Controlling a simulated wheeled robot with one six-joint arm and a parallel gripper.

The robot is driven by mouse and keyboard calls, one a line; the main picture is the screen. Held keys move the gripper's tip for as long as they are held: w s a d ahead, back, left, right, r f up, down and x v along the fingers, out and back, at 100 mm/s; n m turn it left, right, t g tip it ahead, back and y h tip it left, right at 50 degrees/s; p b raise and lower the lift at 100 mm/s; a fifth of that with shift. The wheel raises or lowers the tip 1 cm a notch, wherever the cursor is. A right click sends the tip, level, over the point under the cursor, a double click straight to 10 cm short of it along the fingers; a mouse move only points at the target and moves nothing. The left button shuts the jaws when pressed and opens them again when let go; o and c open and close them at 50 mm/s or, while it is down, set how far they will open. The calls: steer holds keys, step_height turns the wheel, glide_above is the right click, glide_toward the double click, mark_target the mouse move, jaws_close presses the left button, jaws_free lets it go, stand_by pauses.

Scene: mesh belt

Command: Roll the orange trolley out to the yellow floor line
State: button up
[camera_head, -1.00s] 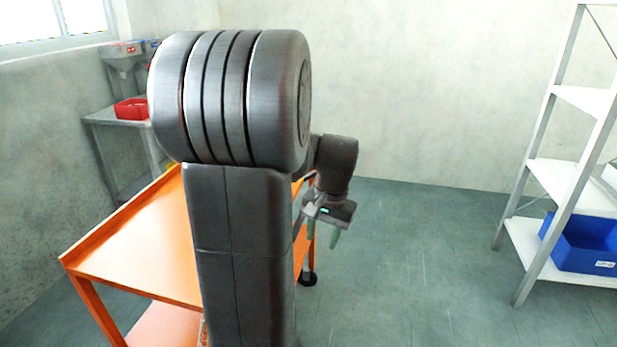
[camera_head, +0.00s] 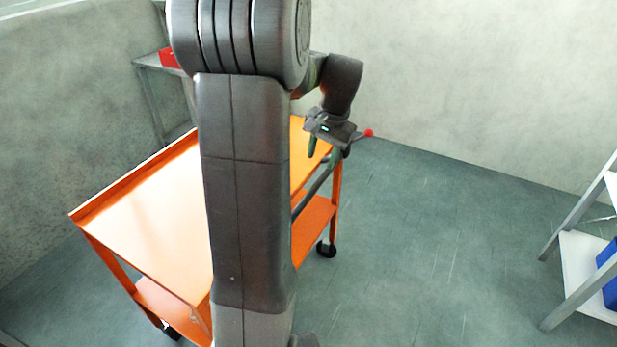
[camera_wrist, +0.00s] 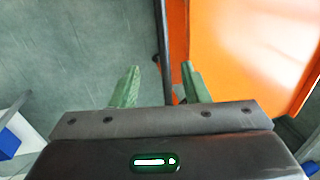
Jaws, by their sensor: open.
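The orange trolley (camera_head: 150,225) stands at left and centre in the head view, partly hidden by my arm. Its flat top and lower shelf show, with dark castors on the floor. My gripper (camera_head: 323,153) is open at this bar. In the wrist view the bar (camera_wrist: 166,45) passes between the green fingers of my gripper (camera_wrist: 160,75), nearer the right finger, with the orange top (camera_wrist: 250,50) to the right. No yellow floor line shows.
A grey stand with a red bin (camera_head: 169,58) is behind the trolley at the left wall. A white shelf unit (camera_head: 580,265) with a blue bin (camera_head: 607,270) stands at far right. The green floor (camera_head: 430,240) between is clear.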

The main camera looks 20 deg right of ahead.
mark_target(310, 193)
steer(key=f, duration=0.4)
steer(key=w+a+f, duration=0.1)
steer(key=f, duration=0.4)
steer(key=w+a+f, duration=0.1)
steer(key=f, duration=0.3)
steer(key=shift+w+f, duration=0.2)
steer(key=shift+w, duration=0.05)
steer(key=shift+c, duration=0.3)
jaws_close()
